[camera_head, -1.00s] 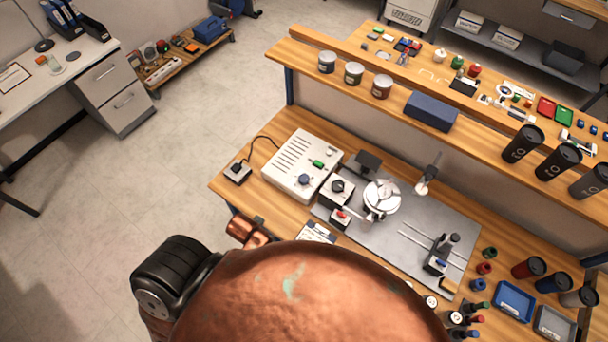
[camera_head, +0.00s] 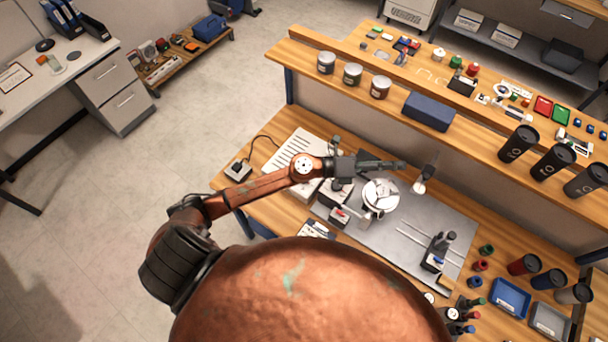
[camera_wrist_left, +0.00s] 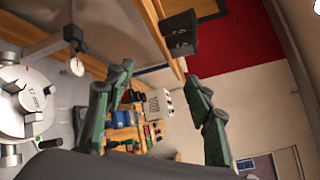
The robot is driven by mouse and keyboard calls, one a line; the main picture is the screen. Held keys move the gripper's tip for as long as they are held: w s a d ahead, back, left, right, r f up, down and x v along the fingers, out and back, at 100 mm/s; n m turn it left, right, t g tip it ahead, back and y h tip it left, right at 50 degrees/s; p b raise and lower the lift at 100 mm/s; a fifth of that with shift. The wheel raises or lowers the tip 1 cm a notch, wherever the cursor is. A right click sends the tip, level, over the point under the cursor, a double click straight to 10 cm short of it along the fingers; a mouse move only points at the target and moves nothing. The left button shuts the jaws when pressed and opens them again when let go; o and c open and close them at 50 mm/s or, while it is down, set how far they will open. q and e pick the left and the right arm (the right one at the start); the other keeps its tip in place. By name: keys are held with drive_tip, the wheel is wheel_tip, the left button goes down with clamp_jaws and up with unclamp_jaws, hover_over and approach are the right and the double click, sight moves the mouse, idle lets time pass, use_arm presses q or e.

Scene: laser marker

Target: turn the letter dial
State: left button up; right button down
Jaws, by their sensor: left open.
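I cannot tell for sure which part is the letter dial. A small white box (camera_head: 329,197) stands at the front left of the grey machine plate, largely covered by my left arm, so its top knob is hidden. A round silver chuck (camera_head: 381,194) stands just right of it, and it also shows at the left of the left wrist view (camera_wrist_left: 30,105). My left gripper (camera_head: 398,165) reaches over the bench from the left, above and behind the chuck. In the left wrist view its green fingers (camera_wrist_left: 160,74) are spread apart with nothing between them.
A white control box (camera_head: 297,150) lies partly under my left arm. A laser head on a post (camera_head: 425,175) stands close to my left gripper's tips. A small stand (camera_head: 438,252) is on the plate's right. The shelf (camera_head: 330,88) behind holds tins and a blue case (camera_head: 430,111).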

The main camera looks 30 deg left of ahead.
use_arm(q)
wheel_tip(320, 180, down, 6)
drive_tip(key=s+m+g+y, duration=0.1)
drive_tip(key=s+m+g, duration=0.1)
drive_tip(key=m+g, duration=0.25)
drive_tip(key=a+f+m+g+y, duration=0.1)
drive_tip(key=a+f+y, duration=0.1)
drive_tip(key=a+f, duration=0.2)
drive_tip(key=a+f+m+g+y, duration=0.1)
drive_tip(key=a+f+m+y, duration=0.1)
drive_tip(key=a+f, duration=0.3)
drive_tip(key=a+f+m+g+y, duration=0.2)
drive_tip(key=a+f+y, duration=0.2)
drive_tip(key=a, duration=0.1)
drive_tip(key=shift+f, duration=0.4)
drive_tip(key=a+y, duration=0.1)
drive_tip(key=a, duration=0.3)
drive_tip(key=a+f+g+y, duration=0.1)
drive_tip(key=a+y, duration=0.1)
drive_tip(key=a, duration=0.3)
drive_tip(key=a+y, duration=0.2)
drive_tip(key=a, duration=0.3)
drive_tip(key=shift+w+a+f+m, duration=0.15)
drive_tip(key=shift+a+f+m, duration=0.05)
drive_tip(key=shift+f+m, duration=0.05)
wheel_tip(320, 180, down, 7)
drive_tip(key=shift+r+p, duration=0.15)
drive_tip(key=shift+p, duration=0.65)
drive_tip(key=shift+f, duration=0.45)
drive_tip(key=shift+c, duration=0.3)
